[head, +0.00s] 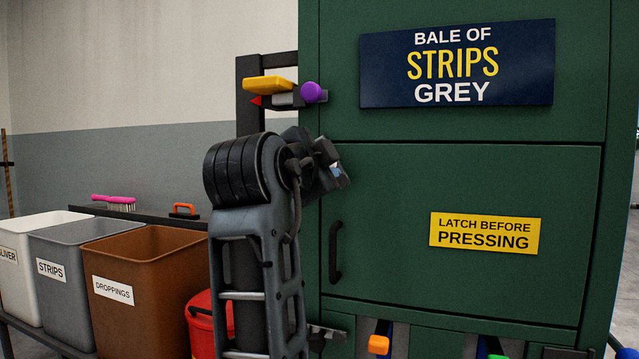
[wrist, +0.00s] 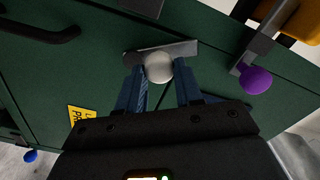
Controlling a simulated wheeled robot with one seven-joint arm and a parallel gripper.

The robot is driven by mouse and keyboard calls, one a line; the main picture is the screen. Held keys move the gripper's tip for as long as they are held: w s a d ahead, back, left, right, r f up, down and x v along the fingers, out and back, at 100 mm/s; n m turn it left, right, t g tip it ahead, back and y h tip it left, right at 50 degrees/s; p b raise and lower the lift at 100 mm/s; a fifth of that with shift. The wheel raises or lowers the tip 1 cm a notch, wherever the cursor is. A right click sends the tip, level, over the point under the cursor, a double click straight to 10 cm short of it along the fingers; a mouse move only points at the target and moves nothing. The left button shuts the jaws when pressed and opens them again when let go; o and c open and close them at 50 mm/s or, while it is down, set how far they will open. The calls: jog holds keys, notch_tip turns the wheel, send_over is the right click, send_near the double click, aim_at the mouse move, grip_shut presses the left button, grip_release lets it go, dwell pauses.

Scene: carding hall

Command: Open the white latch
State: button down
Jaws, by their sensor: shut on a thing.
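The white latch shows in the wrist view as a pale ball knob (wrist: 158,66) on a flat grey bar (wrist: 180,49) against the green press front. My gripper (wrist: 160,72) is shut on this knob, with one blue finger on each side of it. In the head view my gripper (head: 335,166) is at the left edge of the green door (head: 380,190), above its black handle (head: 335,252). There the latch is mostly hidden by my gripper and wrist.
Above my gripper, a purple knob (head: 311,92) and a yellow lever (head: 270,85) stick out close by. An orange knob (head: 378,345) is below the door. Bins, a brown one (head: 150,250) nearest, and a red bucket (head: 200,320) stand left of my arm.

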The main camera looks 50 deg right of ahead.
jog(key=shift+s+d+m+b, duration=0.1)
jog(key=shift+s+m+b, duration=0.05)
jog(key=shift+m+b, duration=0.15)
dwell(0.4)
jog(key=c, duration=0.8)
grip_release()
jog(key=shift+o, duration=0.2)
jog(key=v, duration=0.7)
jog(key=shift+a, duration=0.4)
jog(key=shift+s, duration=0.1)
